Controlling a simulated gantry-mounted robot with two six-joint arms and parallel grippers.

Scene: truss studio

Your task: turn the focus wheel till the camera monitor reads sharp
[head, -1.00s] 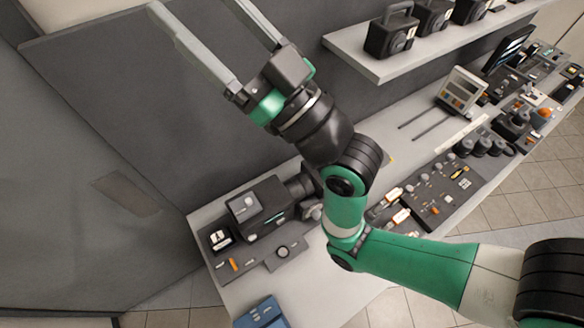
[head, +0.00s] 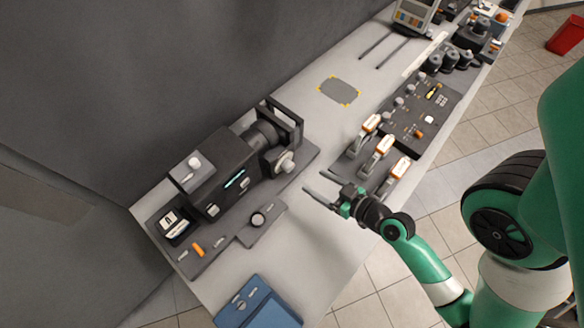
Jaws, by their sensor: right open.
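A dark studio camera (head: 218,172) lies along the left part of the light desk. Its lens (head: 262,136) points to the upper right, and a round grey focus wheel (head: 286,162) sits on the lens's near side. A small screen (head: 173,223), which seems to be the camera monitor, stands behind the camera body. It shows a white patch with dark marks too small to read. My right gripper (head: 312,183) is open and empty, right of and slightly below the focus wheel and apart from it. My left gripper is not in view.
A small dark plate with a round knob (head: 258,219) lies in front of the camera. A blue box (head: 256,304) sits at the desk's near edge. Orange-topped levers (head: 383,145) and a dark control panel (head: 420,112) stand to the right. The desk around the grey pad (head: 339,91) is clear.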

